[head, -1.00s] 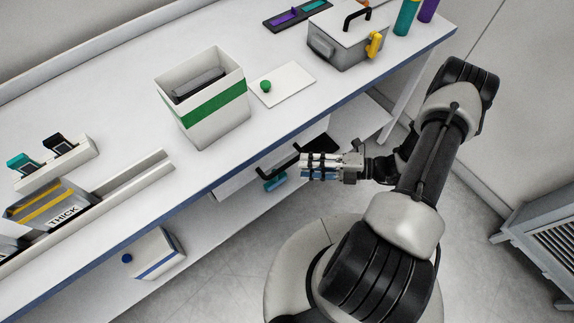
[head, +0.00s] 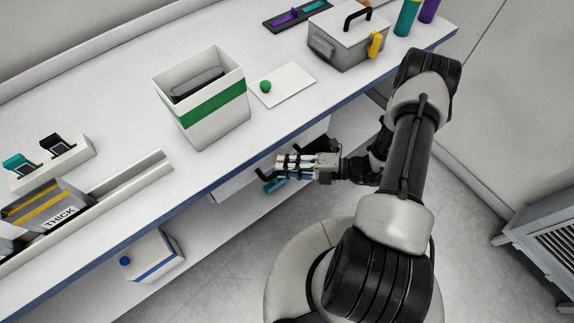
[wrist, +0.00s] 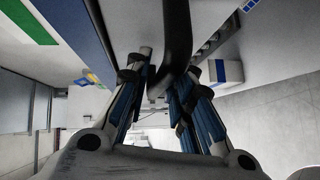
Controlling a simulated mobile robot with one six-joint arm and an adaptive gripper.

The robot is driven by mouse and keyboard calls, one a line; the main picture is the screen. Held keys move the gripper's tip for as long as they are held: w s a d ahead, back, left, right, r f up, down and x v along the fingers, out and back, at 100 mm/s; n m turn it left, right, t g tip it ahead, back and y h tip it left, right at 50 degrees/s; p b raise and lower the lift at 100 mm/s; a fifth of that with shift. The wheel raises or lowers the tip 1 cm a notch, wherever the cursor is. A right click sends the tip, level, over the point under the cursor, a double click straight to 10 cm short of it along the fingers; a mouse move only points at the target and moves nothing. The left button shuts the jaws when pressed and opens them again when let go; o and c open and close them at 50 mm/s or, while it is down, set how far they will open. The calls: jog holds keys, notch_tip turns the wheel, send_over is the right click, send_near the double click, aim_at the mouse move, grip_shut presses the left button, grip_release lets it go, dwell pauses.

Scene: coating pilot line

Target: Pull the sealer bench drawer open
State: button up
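The sealer bench drawer (head: 233,184) is a pale front under the bench's blue front edge. Its black bar handle (head: 264,168) shows at both sides of my gripper, which hides its middle. My gripper (head: 281,167) is at the handle, in front of the drawer. In the wrist view the black handle (wrist: 177,35) runs between the two fingers of my gripper (wrist: 166,75). The fingers stand apart on either side of the bar, with a gap that looks clear at the left finger. Whether the right finger touches the bar, I cannot tell.
The white bench top (head: 110,105) carries an open box with a green band (head: 217,105), a white card (head: 290,88) and a grey lidded case (head: 345,45). A blue-striped white box (head: 152,256) stands on the lower shelf. A small blue thing (head: 272,187) is beside my gripper. A grey louvred unit (head: 545,240) stands at right.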

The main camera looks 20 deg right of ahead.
grip_shut()
dwell(0.4)
